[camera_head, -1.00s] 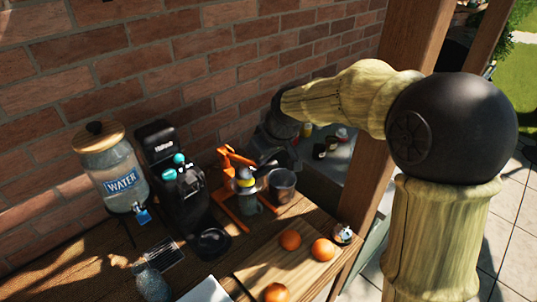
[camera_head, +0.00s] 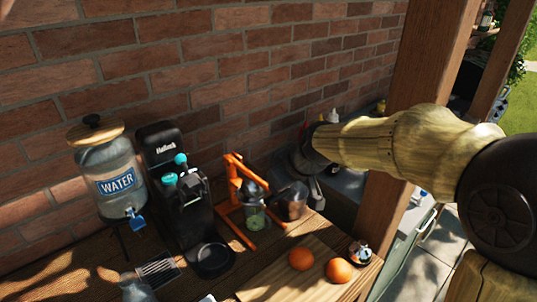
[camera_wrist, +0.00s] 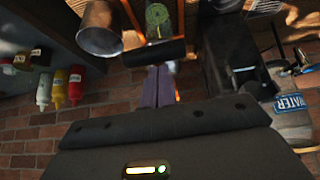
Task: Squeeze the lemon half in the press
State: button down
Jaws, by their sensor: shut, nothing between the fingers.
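The orange press (camera_head: 232,190) stands on the wooden table against the brick wall, and part of it shows in the wrist view (camera_wrist: 130,14). Its dark pressing head (camera_head: 254,182) is down over the glass (camera_head: 256,216), which looks greenish inside. The lemon half is not visible. In the wrist view, a black bar, apparently the press handle (camera_wrist: 153,53), crosses just in front of my fingertips. My gripper (camera_wrist: 158,72) is shut and empty, close to that bar; contact cannot be told. In the head view, my gripper is mostly hidden behind my wrist, right of the press.
A metal cup (camera_head: 291,200) stands right beside the press. A black coffee machine (camera_head: 180,190) and a water dispenser (camera_head: 112,180) are to the left. Oranges (camera_head: 339,270) lie on a cutting board (camera_head: 285,272) in front. Sauce bottles (camera_wrist: 60,88) stand on the counter beyond.

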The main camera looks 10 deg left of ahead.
jog(key=shift+s+d+f, duration=0.2)
jog(key=shift+d+f, duration=0.05)
jog(key=shift+f, duration=0.3)
jog(key=shift+s+d+f, duration=0.15)
jog(key=shift+d+f, duration=0.1)
jog(key=shift+f, duration=0.3)
jog(key=a+r+b+v, duration=0.1)
jog(key=v, duration=1.7)
jog(key=shift+w+r, duration=0.25)
jog(key=shift+w, duration=0.05)
